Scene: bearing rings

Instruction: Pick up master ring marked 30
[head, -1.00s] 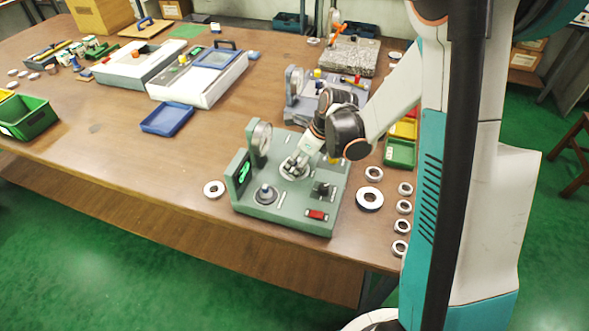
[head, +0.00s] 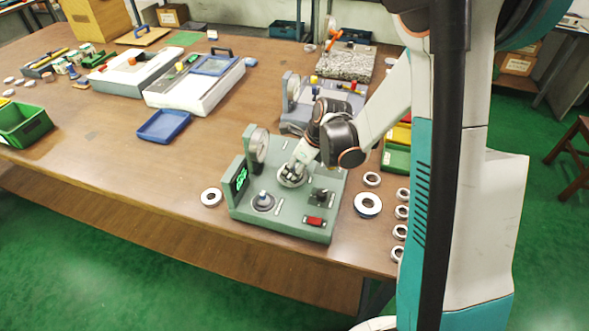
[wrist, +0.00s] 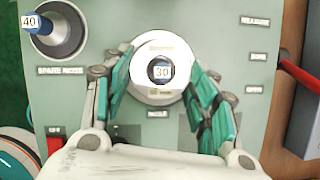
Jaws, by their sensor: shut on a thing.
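The master ring marked 30 (wrist: 143,79) is a pale metal ring on the green gauge fixture (wrist: 85,95), around a post whose blue and white top reads 30. My gripper (wrist: 160,85) has its teal fingers on both sides of the ring, shut on it. In the head view my gripper (head: 296,170) reaches down to the middle of the green fixture (head: 310,228), and the ring (head: 288,182) shows partly below the fingers. In the wrist view a post marked 40 (wrist: 58,32) stands at the upper left.
The fixture carries a dial gauge (head: 259,145), a green display (head: 239,180), a second post (head: 263,201) and a red switch (head: 314,222). Loose rings lie on the table to the left (head: 211,197) and right (head: 367,205). A blue tray (head: 163,126) is behind left, with bare table around it.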

